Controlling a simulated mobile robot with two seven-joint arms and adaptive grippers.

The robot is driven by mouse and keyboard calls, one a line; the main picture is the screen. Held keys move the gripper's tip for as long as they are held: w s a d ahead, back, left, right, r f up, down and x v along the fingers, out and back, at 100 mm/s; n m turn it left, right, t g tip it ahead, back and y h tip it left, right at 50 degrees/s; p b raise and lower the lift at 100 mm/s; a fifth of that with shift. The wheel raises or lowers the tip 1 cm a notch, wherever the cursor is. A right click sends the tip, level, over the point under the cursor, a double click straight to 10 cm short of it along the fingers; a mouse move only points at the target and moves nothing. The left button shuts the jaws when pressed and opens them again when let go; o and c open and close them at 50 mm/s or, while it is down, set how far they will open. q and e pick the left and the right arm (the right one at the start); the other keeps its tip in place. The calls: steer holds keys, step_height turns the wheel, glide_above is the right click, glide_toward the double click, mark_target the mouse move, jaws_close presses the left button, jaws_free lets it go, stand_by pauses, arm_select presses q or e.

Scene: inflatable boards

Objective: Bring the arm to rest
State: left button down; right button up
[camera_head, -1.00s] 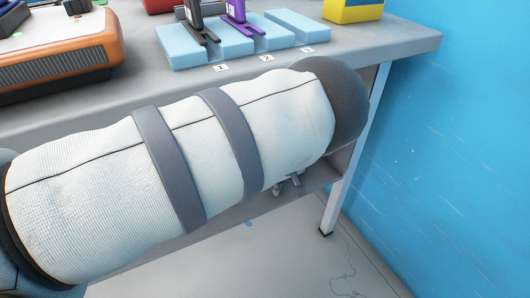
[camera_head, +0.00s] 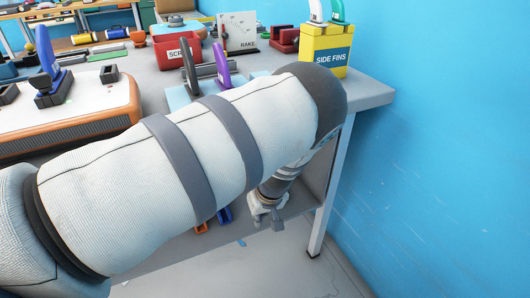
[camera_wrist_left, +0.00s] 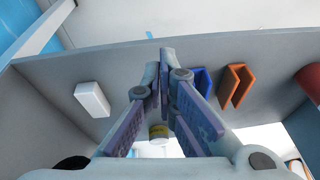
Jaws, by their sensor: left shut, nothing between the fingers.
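My left arm, in a white padded sleeve with grey straps, crosses the head view from the lower left. My left gripper (camera_head: 264,217) hangs below the elbow end, in front of the workbench and below its top. In the left wrist view the two fingers (camera_wrist_left: 163,62) come together at their tips, shut with nothing between them. My right gripper is in neither view.
The workbench (camera_head: 375,92) holds a yellow side fins box (camera_head: 325,52), a red box (camera_head: 172,55) and an orange-edged board (camera_head: 85,122). Blue and orange brackets (camera_wrist_left: 235,85) and a white block (camera_wrist_left: 92,99) show in the wrist view. A blue wall (camera_head: 450,150) stands at right.

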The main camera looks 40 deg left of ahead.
arm_select(q)
steer(key=s+d+m+g+p, duration=0.15)
steer(key=s+m+p, duration=0.35)
steer(key=s, duration=1.4)
steer(key=s+d+r+m+h+p, duration=0.1)
steer(key=s+d+r+m+p, duration=0.1)
steer(key=s+d, duration=0.4)
steer(key=s+d+r+m+g+h+p, duration=0.1)
steer(key=s+d+r+m, duration=0.4)
steer(key=s, duration=0.9)
steer(key=shift+d+r+h+p, duration=0.55)
steer(key=shift+r+h+p, duration=0.1)
steer(key=shift+r+h, duration=0.15)
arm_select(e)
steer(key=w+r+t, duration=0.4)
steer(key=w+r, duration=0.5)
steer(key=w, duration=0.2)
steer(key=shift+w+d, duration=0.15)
